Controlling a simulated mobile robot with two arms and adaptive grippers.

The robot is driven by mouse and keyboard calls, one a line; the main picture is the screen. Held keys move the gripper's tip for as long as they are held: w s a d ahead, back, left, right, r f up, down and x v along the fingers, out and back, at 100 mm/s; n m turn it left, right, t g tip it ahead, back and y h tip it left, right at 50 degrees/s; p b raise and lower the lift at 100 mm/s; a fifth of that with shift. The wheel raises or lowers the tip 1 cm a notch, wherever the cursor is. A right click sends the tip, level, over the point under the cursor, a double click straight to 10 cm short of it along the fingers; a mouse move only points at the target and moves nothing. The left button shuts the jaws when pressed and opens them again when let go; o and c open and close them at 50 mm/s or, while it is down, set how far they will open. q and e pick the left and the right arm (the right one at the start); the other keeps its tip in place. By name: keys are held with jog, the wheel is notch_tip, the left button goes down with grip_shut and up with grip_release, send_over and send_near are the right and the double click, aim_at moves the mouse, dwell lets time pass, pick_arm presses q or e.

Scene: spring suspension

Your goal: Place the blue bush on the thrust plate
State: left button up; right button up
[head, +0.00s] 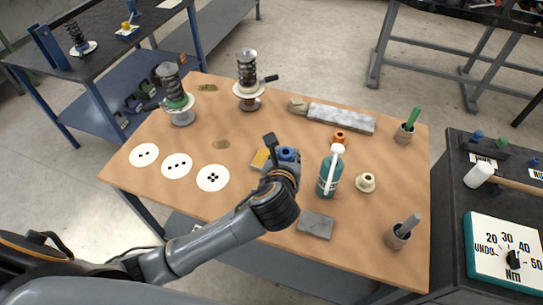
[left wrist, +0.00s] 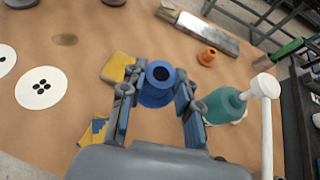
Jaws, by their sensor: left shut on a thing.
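The blue bush (left wrist: 160,84) is a short flanged sleeve with a dark bore, upright between the fingers of my left gripper (left wrist: 158,98). In the head view my left gripper (head: 281,163) is shut on the blue bush (head: 289,154), near the middle of the wooden table; I cannot tell whether the bush touches the tabletop. Two spring assemblies stand at the back left: one (head: 174,92) with a green part under its dark spring, one (head: 247,80) with a cream part. Each has a pale round plate low down. I cannot tell which piece is the thrust plate.
A yellow sponge (head: 260,158) lies left of the gripper. A teal bottle (head: 328,176) stands close on its right, with a cream bush (head: 366,182) and orange bush (head: 339,137) beyond. White discs with holes (head: 213,178) lie left.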

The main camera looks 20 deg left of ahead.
pick_arm(q)
jog(key=w+a+f, duration=0.1)
jog(key=w+f, duration=0.1)
jog(key=w+a+f, duration=0.2)
jog(key=f, duration=0.1)
jog(key=w+a+f, duration=0.2)
jog(key=w, duration=0.1)
jog(key=shift+a+f, duration=0.1)
jog(key=shift+f, duration=0.05)
jog(key=shift+w+a+f, duration=0.1)
jog(key=shift+f, duration=1.65)
jog(key=shift+f, duration=0.15)
jog(key=o, duration=1)
jog(key=shift+o, duration=0.2)
